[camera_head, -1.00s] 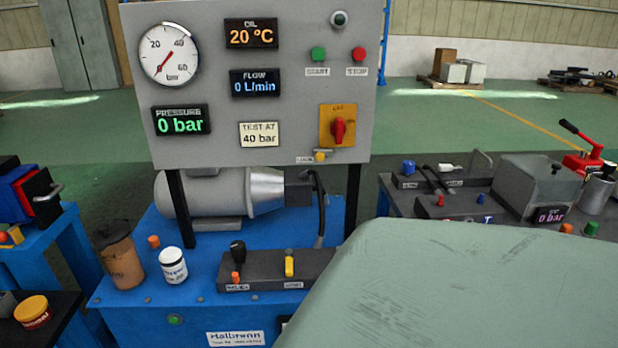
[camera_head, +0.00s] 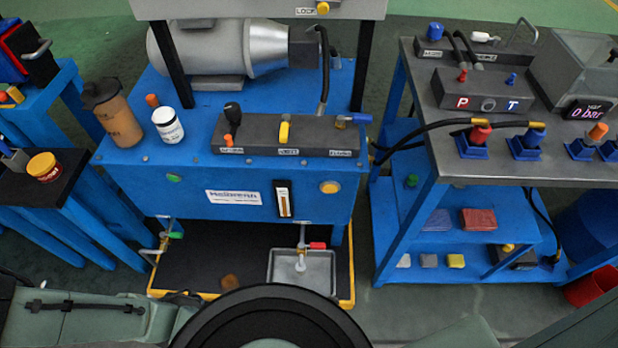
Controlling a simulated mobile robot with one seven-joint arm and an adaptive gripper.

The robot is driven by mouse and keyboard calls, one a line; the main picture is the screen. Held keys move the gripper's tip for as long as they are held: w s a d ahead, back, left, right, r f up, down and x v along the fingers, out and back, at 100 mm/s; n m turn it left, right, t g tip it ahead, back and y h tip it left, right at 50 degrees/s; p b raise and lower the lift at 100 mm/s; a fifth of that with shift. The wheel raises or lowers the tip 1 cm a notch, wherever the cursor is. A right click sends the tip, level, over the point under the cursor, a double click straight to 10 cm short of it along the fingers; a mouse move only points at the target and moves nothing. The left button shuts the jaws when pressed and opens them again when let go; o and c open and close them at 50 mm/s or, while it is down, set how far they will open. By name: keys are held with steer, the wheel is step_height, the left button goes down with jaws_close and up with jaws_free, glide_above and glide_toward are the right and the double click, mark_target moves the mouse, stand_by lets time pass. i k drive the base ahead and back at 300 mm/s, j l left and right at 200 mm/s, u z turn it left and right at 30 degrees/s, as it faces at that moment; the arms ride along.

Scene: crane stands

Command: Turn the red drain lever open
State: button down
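A small red lever (camera_head: 318,245) shows low at the front of the blue power unit (camera_head: 130,180), on a drain pipe (camera_head: 302,236) below the tank. The red handle sticks out to the right of the pipe and looks about level. A grey metal tray (camera_head: 316,265) stands under the pipe's outlet. I cannot tell any fluid running. My gripper is not in view; parts of my own arm or body fill the bottom edge.
A green-handled valve (camera_head: 176,235) sits at the unit's left, over a dark, yellow-edged drip pan (camera_head: 200,270). A blue-framed bench (camera_head: 395,215) with hoses and fittings stands to the right, with a red bucket (camera_head: 590,288) beside it. A side table (camera_head: 75,190) stands left.

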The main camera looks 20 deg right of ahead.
mark_target(313, 245)
steer(key=z, duration=0.5)
steer(key=k+j+z, duration=0.25)
steer(key=j, duration=0.3)
steer(key=k+j+z, duration=0.3)
steer(key=j, duration=0.2)
steer(key=k+j+z, duration=0.25)
steer(key=j, duration=0.2)
steer(key=i, duration=0.45)
